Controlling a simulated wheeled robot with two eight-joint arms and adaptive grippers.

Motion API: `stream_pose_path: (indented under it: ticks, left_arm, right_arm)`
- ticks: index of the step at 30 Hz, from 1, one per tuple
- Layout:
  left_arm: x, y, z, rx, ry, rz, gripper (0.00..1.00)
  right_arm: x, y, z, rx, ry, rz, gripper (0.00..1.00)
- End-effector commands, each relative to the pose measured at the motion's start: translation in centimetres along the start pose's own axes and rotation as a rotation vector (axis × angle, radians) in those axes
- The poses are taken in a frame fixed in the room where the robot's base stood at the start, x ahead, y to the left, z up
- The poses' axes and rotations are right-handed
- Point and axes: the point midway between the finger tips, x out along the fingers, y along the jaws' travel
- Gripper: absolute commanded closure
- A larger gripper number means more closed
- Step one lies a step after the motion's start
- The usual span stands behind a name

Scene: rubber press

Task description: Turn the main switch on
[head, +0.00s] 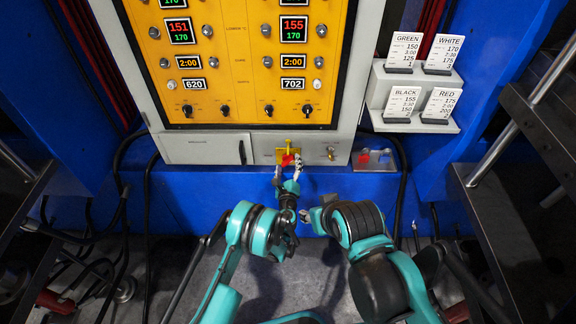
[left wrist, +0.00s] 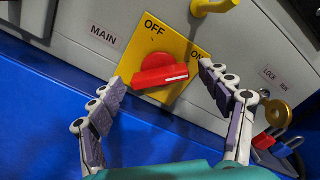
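The main switch is a red knob (left wrist: 158,76) on a yellow plate (left wrist: 180,48) marked OFF and ON, beside a MAIN label. The knob's white-marked end points to the right, toward the ON side; I cannot tell whether it lines up with ON. My left gripper (left wrist: 162,76) is open, with one finger at each side of the knob and gaps between. In the head view, my left gripper (head: 287,168) reaches up to the switch plate (head: 288,149) and partly hides the red knob. My right arm is bent beside it; its fingers are not clear.
A yellow hook-like piece (left wrist: 212,7) sticks out above the plate. A key lock (head: 331,153) and a tray (head: 378,167) with red and blue padlocks are to the right. The lit yellow control panel (head: 235,60) is above, and a card rack (head: 410,100) stands at its right.

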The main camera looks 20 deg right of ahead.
Motion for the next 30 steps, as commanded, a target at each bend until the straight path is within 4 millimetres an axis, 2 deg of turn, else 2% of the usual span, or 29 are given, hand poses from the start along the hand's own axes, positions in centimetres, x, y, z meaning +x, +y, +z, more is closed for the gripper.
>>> stream_pose_path:
  ticks: [8, 21, 30]
  left_arm:
    - [0.0, -0.3, 0.4, -0.001, 0.000, 0.000, 0.22]
    - [0.0, -5.7, 5.9, 0.000, 0.000, 0.000, 0.22]
    - [0.0, -7.0, 7.2, 0.000, 0.000, 0.000, 0.22]
  right_arm:
    - [0.0, 0.0, 0.0, 0.000, 0.000, 0.000, 0.60]
    - [0.0, 0.0, 0.0, 0.000, 0.000, 0.000, 0.60]
    - [0.0, 0.0, 0.0, 0.000, 0.000, 0.000, 0.60]
